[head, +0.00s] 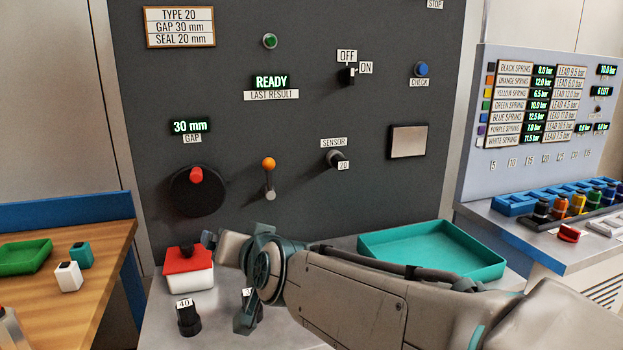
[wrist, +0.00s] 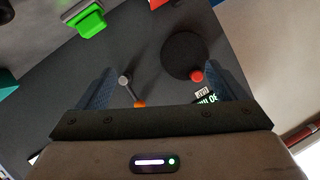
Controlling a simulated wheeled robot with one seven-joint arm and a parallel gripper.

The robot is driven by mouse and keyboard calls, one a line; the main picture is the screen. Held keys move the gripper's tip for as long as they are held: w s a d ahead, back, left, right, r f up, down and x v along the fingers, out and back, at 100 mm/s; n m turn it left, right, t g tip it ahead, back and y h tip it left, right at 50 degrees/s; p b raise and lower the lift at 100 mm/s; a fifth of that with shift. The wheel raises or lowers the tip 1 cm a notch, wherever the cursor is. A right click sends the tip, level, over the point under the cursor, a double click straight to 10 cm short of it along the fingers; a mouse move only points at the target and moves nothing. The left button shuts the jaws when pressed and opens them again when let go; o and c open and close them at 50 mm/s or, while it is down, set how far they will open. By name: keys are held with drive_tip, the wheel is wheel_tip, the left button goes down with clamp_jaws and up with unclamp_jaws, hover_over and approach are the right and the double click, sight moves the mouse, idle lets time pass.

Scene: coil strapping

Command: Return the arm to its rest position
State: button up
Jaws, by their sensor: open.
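My arm reaches in from the lower right in the head view, low in front of the dark panel (head: 300,110). Its end, my gripper (head: 208,240), is by the red-topped white box (head: 187,270) and partly covers it; I cannot tell whether they touch. In the wrist view my gripper (wrist: 165,88) has its two fingers wide apart, with nothing held between them. Beyond the fingers the black dial with its red knob (wrist: 183,57) and the orange-tipped lever (wrist: 125,80) show.
A teal tray (head: 486,271) lies behind my forearm. A wooden table (head: 105,255) is left, a spring console (head: 530,120) right. A green block (wrist: 90,25) shows in the wrist view.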

drive_tip(key=s+d+f+g+h+p, duration=0.1)
drive_tip(key=s+d+g+h+p, duration=0.2)
drive_tip(key=d, duration=1)
drive_tip(key=s+d+f+g+h+p, duration=0.2)
drive_tip(key=s+d+g+h+p, duration=0.2)
drive_tip(key=s+d+p, duration=0.5)
drive_tip(key=s+d+g, duration=0.2)
drive_tip(key=s+d, duration=0.2)
drive_tip(key=d, duration=0.1)
drive_tip(key=shift+m, duration=0.4)
